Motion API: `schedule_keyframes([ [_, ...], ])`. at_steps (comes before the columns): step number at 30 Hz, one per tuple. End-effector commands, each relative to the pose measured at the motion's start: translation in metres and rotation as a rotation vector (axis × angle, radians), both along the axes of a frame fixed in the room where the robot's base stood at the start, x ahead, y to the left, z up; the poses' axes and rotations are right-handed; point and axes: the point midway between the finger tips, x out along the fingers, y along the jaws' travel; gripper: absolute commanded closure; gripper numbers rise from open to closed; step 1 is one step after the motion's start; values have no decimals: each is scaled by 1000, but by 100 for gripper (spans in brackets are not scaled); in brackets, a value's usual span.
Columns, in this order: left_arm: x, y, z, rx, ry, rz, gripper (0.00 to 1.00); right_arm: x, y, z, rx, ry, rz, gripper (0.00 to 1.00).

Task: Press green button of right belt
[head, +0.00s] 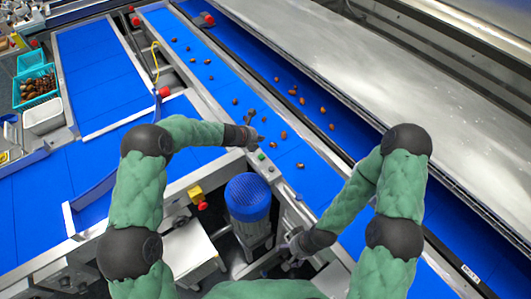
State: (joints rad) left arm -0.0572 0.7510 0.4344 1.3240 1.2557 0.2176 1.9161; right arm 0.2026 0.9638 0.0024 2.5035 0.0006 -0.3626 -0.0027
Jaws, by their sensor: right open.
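A small green button (261,156) sits on the metal rail along the near side of the right belt (215,88). The belt is blue and carries scattered brown dates. My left gripper (257,139) is over this rail, just above the green button in the head view; contact cannot be made out. Its fingers are too small and dark to tell whether they are open. My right gripper (287,262) is open and empty, low beside the rail, to the right of the blue-capped motor and well below the button.
A yellow box with a red stop button (202,205) and a blue-capped motor (248,197) stand between the belts. Another blue belt (92,68) lies left. A teal crate of dates (37,99) and a white bin (43,117) stand far left. A metal cover (330,45) runs along the right.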

Motion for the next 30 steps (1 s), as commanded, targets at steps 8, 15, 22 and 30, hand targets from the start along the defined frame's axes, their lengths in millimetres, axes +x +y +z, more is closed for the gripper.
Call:
schedule_keyframes([
  [8, 0, 0, -1, 1, -1, -1, 100, 0, 0, -1, 0, 0, 0, 28],
  [15, 0, 0, -12, 1, -1, -1, 100, 0, 0, -12, 0, 0, 0, 28],
  [22, 0, 0, -34, 0, 0, 0, 100, 0, 0, -35, 0, 0, 0, 28],
  [30, 0, 0, -63, 1, -1, -1, 100, 0, 0, -66, 0, 0, 0, 28],
])
